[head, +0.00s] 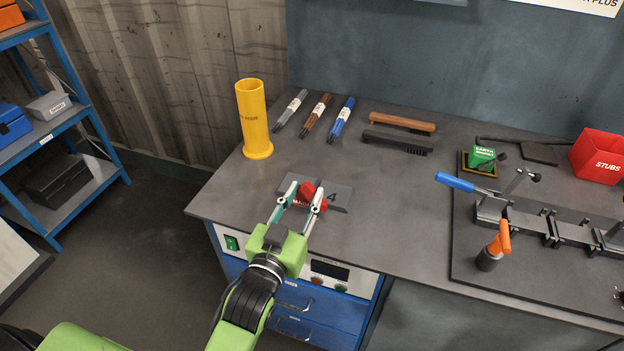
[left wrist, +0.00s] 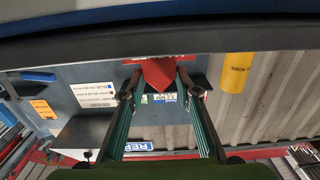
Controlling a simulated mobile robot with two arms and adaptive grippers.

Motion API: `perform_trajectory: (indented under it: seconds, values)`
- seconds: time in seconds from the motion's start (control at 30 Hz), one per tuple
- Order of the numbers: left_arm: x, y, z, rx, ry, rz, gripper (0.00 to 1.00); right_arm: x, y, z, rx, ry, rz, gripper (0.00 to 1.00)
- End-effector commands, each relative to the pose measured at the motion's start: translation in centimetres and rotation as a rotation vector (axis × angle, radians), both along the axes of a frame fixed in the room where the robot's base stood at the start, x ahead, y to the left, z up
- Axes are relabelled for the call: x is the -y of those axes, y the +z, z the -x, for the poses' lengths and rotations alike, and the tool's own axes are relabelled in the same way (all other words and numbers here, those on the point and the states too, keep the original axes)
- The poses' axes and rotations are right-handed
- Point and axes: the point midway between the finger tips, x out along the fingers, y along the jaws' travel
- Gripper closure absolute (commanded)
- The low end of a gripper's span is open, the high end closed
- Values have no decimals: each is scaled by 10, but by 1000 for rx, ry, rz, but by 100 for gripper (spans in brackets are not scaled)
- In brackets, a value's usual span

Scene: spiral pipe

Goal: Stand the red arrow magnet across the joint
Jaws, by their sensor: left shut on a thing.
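My left gripper (head: 302,197) is shut on the red arrow magnet (head: 307,189), at the front left of the bench. In the left wrist view the red magnet (left wrist: 158,73) shows as a pointed shape between the fingertips of the left gripper (left wrist: 161,88). My right gripper is not in view. I cannot make out which seam is the joint.
A yellow tube (head: 252,120) stands at the back left.

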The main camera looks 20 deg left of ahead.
Motion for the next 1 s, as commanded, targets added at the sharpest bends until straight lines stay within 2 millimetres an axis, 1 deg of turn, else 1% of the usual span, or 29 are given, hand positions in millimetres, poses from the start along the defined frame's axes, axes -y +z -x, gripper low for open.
perform_trajectory:
  seconds: [0.03,0.2,0.3,0.4,0.47,0.53,0.73,0.77,0.8,1.0]
  values:
    - [0,3,-8,5,0,0,100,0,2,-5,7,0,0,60]
    - [1,2,-20,5,0,-1,100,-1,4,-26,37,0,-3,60]
    - [1,3,-36,6,0,-1,100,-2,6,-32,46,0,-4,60]
    - [1,3,-52,6,0,-1,100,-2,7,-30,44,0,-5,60]
    - [1,2,-58,5,1,-1,100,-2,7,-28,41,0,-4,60]
    - [1,-4,-55,0,1,0,100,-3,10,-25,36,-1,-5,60]
    - [2,-8,-55,-3,0,0,100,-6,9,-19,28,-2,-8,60]
    - [1,-10,-54,-8,1,0,62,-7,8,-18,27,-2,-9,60]
    - [2,-10,-54,-8,1,0,53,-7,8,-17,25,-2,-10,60]
    - [2,-8,-54,-4,0,0,53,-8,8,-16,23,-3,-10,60]
